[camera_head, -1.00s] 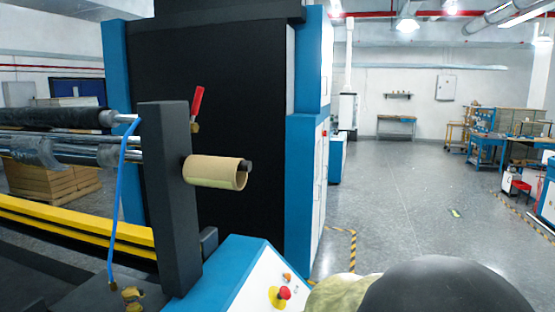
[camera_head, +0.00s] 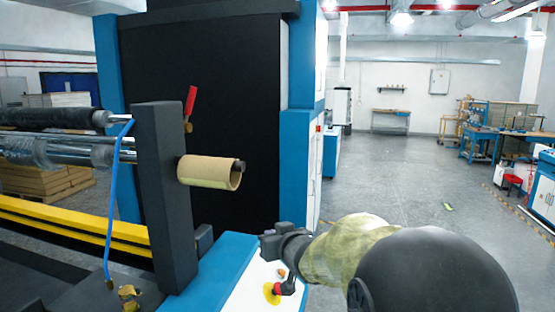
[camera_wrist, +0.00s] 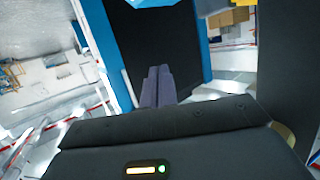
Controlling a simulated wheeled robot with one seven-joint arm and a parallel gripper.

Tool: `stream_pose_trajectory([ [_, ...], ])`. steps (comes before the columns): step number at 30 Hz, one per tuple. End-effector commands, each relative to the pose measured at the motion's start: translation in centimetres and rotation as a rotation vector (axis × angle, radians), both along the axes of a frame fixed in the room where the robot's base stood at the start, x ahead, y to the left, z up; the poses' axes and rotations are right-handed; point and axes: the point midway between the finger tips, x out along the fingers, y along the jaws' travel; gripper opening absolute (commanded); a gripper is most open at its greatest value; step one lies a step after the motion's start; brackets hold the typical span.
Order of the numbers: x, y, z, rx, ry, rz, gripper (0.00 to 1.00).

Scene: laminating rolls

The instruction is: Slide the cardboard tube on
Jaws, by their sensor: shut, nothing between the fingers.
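The tan cardboard tube (camera_head: 206,170) lies level around a dark shaft that sticks out from an upright dark post (camera_head: 163,200). The shaft's dark end (camera_head: 240,165) shows at the tube's open right mouth. The tube's left end is close to the post; I cannot tell whether they touch. My gripper (camera_head: 268,245) is below and to the right of the tube, apart from it, above the blue and white control panel. Its two fingers (camera_wrist: 158,85) are together and empty in the wrist view. A tan edge (camera_wrist: 283,133) shows there at the right, too little to identify.
The control panel (camera_head: 235,275) carries a red and yellow button (camera_head: 275,290). A red-handled valve (camera_head: 189,105) stands behind the post. A blue hose (camera_head: 112,200) hangs at left beside the rollers (camera_head: 60,150). A tall blue and black cabinet (camera_head: 215,90) stands behind; open floor lies right.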

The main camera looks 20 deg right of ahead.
Motion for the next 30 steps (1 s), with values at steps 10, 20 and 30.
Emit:
stream_pose_trajectory([
  [10, 0.4, 0.5, 16.3, 0.061, -0.400, 0.457, 0.00],
  [20, -5.7, 1.1, 20.2, 0.102, -0.306, 0.869, 0.00],
  [30, -6.4, 1.2, 20.2, 0.110, -0.281, 0.903, 0.00],
])
